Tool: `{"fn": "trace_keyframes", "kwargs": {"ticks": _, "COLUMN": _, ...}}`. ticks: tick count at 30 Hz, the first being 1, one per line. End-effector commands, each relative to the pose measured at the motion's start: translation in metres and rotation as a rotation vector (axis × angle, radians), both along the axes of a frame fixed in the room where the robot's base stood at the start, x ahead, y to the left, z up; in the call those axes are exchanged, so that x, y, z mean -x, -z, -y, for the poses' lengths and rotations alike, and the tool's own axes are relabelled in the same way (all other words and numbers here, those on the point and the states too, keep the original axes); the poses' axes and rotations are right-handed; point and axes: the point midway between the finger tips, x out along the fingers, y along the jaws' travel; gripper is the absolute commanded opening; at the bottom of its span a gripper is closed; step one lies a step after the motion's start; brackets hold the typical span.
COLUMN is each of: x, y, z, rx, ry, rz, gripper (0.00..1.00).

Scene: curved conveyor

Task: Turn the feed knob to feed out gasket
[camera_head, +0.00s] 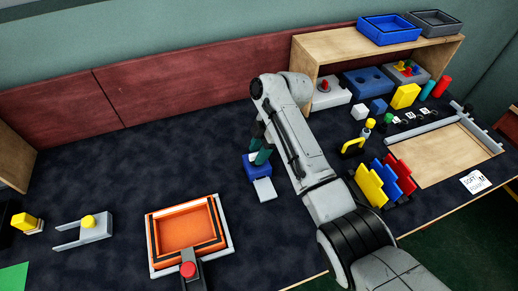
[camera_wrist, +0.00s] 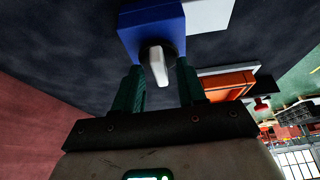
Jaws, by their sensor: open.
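The feed knob (camera_wrist: 158,66) is a pale lever-like handle on a dark round base. It sits on the face of a blue box (camera_wrist: 150,22), which shows in the head view (camera_head: 251,168) at the table's middle. My gripper (camera_wrist: 159,78) has its two green fingers apart, one on each side of the knob. I cannot tell whether either finger touches it. In the head view my gripper (camera_head: 261,146) is right at the blue box and partly hides it. A flat white piece (camera_head: 264,190) lies in front of the box; I cannot tell whether it is a gasket.
An orange tray (camera_head: 161,215) in a white frame stands to the left, with a red button (camera_head: 188,270) in front. Yellow, blue and red plates (camera_head: 370,187) stand right of my arm. A wooden shelf (camera_head: 345,43) stands behind. Dark table surface left of the box is clear.

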Motion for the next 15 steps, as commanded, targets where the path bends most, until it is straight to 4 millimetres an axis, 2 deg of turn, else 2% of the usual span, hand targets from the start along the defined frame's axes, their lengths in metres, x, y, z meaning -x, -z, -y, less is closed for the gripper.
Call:
{"fn": "trace_keyframes", "kwargs": {"ticks": 5, "x": 0.0001, "y": 0.0001, "z": 0.0001, "rx": 0.0, "ry": 0.0, "rz": 0.0, "gripper": 0.4}}
{"fn": "trace_keyframes", "kwargs": {"ticks": 15, "x": 0.0001, "y": 0.0, "z": 0.0003, "rx": 0.0, "ry": 0.0, "rz": 0.0, "gripper": 0.09}}
